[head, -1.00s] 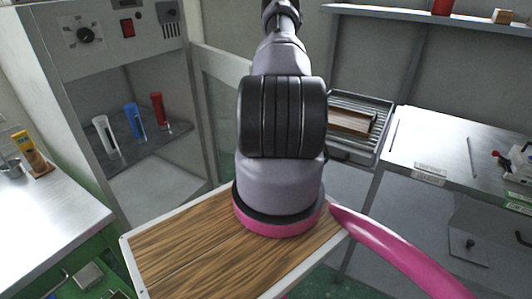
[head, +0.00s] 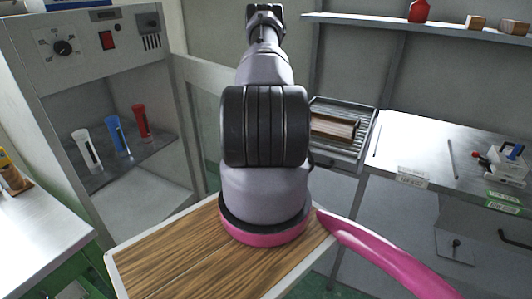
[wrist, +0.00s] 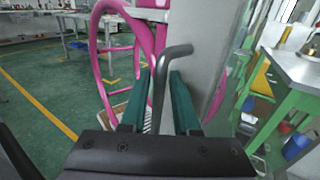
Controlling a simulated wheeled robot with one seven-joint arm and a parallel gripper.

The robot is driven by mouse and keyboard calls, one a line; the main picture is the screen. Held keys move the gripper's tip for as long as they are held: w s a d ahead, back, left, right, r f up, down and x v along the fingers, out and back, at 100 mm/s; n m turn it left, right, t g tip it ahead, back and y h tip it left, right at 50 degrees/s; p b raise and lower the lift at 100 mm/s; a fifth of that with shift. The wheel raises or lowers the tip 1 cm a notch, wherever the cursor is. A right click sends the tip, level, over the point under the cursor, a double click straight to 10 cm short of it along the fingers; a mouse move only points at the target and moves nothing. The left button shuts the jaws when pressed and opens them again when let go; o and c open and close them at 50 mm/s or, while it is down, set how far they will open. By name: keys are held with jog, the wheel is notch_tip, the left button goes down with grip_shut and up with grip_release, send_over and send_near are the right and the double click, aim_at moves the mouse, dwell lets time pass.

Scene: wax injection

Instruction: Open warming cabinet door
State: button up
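The warming cabinet (head: 30,85) stands at the left in the head view, with its front open. Its door (head: 197,90), a pale frame with a glass pane, stands swung out at the cabinet's right side, partly behind my arm. In the wrist view, a bent metal handle (wrist: 159,85) lies between the two teal fingers of my gripper (wrist: 160,95), beside a grey panel (wrist: 212,60) that looks like the door. Gaps show on both sides of the handle, so my gripper is open around it. My arm hides the fingertips in the head view.
Red, blue and white tubes (head: 117,135) stand on the cabinet shelf. A metal bench (head: 40,205) is at the lower left. A rack with a wooden block (head: 333,128) and a workbench (head: 430,150) are at the right. The wrist view shows open green floor (wrist: 45,95).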

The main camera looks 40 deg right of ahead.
jog(key=v, duration=0.7)
jog(key=shift+w, duration=0.15)
jog(key=shift+d, duration=0.15)
